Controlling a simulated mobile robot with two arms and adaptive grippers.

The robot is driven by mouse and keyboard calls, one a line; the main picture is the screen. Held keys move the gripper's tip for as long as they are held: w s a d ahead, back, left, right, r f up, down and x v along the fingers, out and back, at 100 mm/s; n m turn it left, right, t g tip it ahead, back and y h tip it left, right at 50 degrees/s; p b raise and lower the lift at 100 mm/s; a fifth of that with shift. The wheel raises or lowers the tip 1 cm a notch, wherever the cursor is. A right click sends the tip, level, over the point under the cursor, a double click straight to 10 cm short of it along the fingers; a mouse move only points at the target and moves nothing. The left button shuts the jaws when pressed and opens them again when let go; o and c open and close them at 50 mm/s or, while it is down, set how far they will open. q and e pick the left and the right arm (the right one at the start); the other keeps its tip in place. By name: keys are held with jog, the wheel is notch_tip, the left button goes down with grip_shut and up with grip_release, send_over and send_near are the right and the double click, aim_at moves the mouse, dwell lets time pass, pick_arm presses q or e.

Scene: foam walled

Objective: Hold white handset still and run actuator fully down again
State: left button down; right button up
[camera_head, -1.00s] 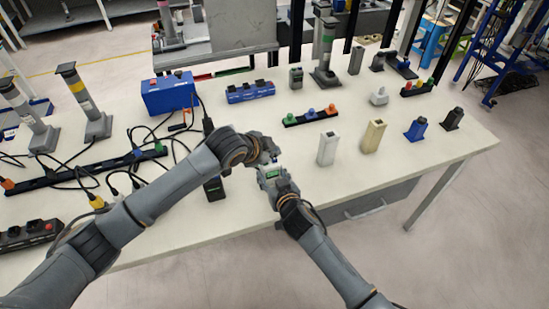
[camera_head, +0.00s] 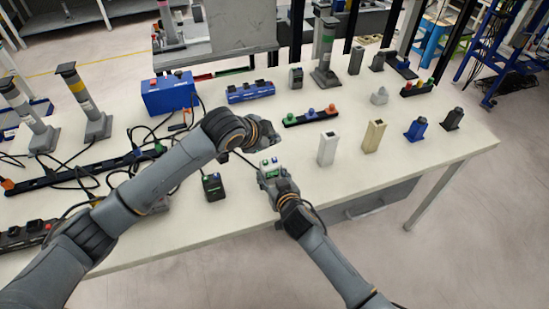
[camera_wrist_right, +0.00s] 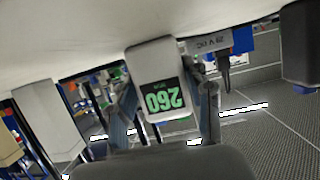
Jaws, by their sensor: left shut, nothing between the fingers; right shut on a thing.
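The white handset (camera_head: 269,164) is held near the front edge of the table, with buttons on its top end. My right gripper (camera_head: 271,176) is shut on it. In the right wrist view the handset (camera_wrist_right: 150,58) sits between the fingers, and its green display reads 260 upside down. My left gripper (camera_head: 272,141) is shut and empty, just above and behind the handset, apart from it. Grey column actuators with coloured bands stand at the left (camera_head: 85,100) and back (camera_head: 325,50); which one the handset drives cannot be told.
A black handset (camera_head: 213,187) stands left of the white one. A blue box (camera_head: 169,95), cables and a black power strip (camera_head: 75,172) fill the left. White (camera_head: 327,149) and beige (camera_head: 373,137) blocks stand to the right. The front right tabletop is clear.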

jog(key=o, duration=1.3)
